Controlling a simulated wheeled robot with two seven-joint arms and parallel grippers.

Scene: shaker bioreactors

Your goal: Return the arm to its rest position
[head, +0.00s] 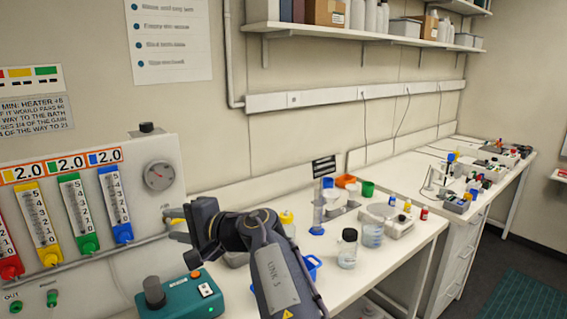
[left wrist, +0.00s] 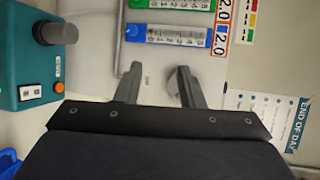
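My left gripper (head: 176,225) is in front of the panel with the coloured flow tubes, its fingers pointing left toward the panel. In the left wrist view the two fingers (left wrist: 158,80) stand apart with nothing between them, so it is open and empty. My left arm (head: 275,275) rises from the bottom middle over the bench and hides part of it. My right gripper is in neither view.
The panel (head: 150,140) carries flow tubes and a dial. A teal device (head: 180,297) with a knob sits below the gripper. A dark-capped bottle (head: 347,248) and a cylinder (head: 318,215) stand right of the arm on the white bench (head: 395,262).

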